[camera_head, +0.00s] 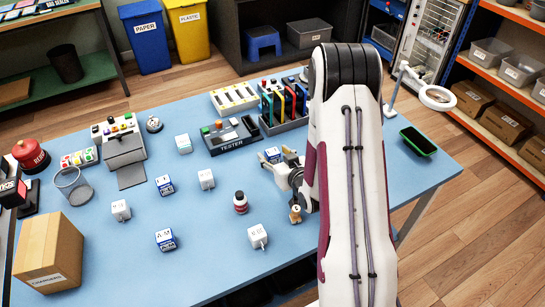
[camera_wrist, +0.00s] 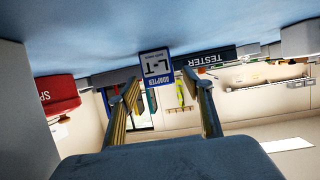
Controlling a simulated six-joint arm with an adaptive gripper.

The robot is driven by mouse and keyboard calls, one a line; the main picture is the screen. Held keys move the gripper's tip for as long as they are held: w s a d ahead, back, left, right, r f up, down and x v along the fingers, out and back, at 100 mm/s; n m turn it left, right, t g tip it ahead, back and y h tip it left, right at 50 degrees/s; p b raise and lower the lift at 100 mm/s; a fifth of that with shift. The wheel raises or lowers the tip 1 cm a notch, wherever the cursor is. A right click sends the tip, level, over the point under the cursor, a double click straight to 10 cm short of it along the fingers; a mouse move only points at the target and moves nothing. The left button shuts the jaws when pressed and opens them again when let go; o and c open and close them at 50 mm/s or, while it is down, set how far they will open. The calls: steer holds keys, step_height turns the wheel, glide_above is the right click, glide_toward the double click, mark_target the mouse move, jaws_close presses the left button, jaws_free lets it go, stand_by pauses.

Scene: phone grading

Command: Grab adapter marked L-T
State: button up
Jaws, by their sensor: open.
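The adapter marked L-T (camera_wrist: 156,66) is a small block with a blue and white label. In the wrist view it appears upside down, between and just beyond my fingertips, with no clear contact. In the head view a blue-and-white block (camera_head: 272,154) stands at the tip of my gripper (camera_head: 281,163), partly hidden by it; its marking is too small to read there. My gripper is open around empty space, its two fingers (camera_wrist: 162,82) spread either side of the adapter in the wrist view.
The tester (camera_head: 231,136) and a rack of coloured items (camera_head: 284,105) stand behind the gripper. Other blocks (camera_head: 164,185) (camera_head: 206,179) (camera_head: 257,236) and a small bottle (camera_head: 240,202) are spread leftward. A green tray (camera_head: 418,141) lies right of my arm. A red container (camera_wrist: 52,95) shows in the wrist view.

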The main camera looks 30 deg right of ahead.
mark_target(271, 152)
steer(key=shift+f+x, duration=0.2)
steer(key=shift+x, duration=1.4)
steer(key=shift+s, duration=0.1)
steer(key=c, duration=1.1)
